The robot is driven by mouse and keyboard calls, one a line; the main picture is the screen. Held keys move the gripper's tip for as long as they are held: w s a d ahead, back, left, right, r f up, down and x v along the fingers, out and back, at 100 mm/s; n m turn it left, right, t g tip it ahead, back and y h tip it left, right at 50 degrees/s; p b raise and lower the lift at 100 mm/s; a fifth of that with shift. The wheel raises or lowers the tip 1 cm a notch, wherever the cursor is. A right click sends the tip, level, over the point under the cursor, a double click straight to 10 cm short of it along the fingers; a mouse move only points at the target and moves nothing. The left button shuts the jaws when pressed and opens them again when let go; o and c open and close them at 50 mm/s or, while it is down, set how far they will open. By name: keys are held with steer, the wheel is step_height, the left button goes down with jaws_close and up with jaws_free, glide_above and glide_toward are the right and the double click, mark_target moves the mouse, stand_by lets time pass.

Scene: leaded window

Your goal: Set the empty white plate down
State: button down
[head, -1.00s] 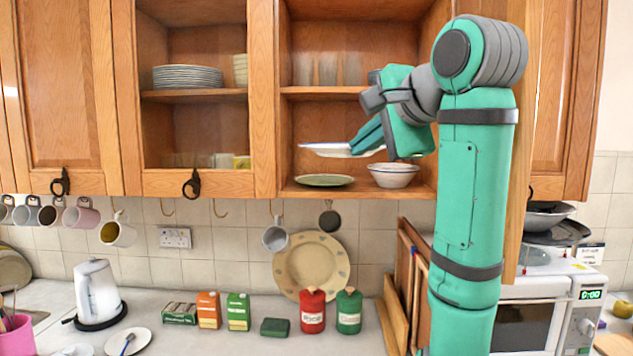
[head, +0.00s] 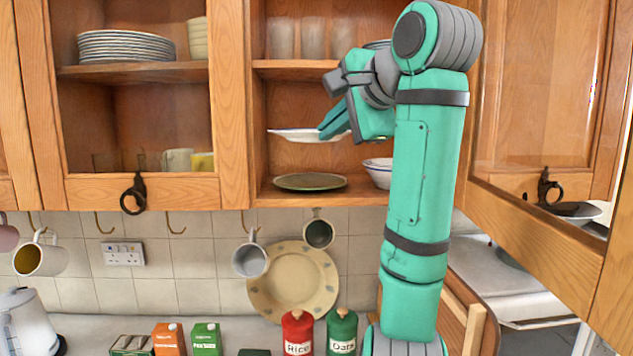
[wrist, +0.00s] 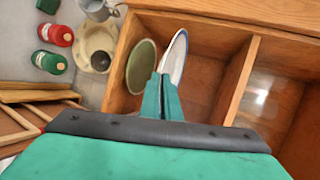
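The white plate (head: 297,135) is held level inside the open cupboard, above the lower shelf (head: 268,190). It shows edge-on with a blue rim in the wrist view (wrist: 177,58). My gripper (head: 338,122) is shut on its near right edge. The plate's top looks bare. A green plate (head: 310,182) lies on the lower shelf below it, with a gap between the two. A white bowl (head: 379,172) stands on the same shelf to the right, partly hidden by my arm.
An upper shelf (head: 305,64) with glasses (head: 313,38) is above the plate. An open cupboard door (head: 535,225) stands at the right. Mugs (head: 250,258) hang below the cupboard. The cupboard post (head: 232,105) borders the left side.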

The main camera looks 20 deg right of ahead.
steer(key=w+f, duration=0.1)
steer(key=w, duration=0.1)
steer(key=w+d+f, duration=0.1)
steer(key=w, duration=0.1)
steer(key=w+f, duration=0.1)
steer(key=w, duration=0.1)
steer(key=shift+d, duration=0.3)
glide_above(323, 197)
steer(key=s, duration=0.1)
step_height(323, 197, down, 5)
steer(key=shift+s+a, duration=0.1)
steer(key=shift+a, duration=0.05)
steer(key=shift+w+f, duration=0.3)
steer(key=shift+f, duration=0.05)
steer(key=shift+w+f, duration=0.2)
steer(key=shift+f, duration=1.5)
steer(key=c, duration=2)
jaws_free()
steer(key=shift+f, duration=0.1)
steer(key=v, duration=1.2)
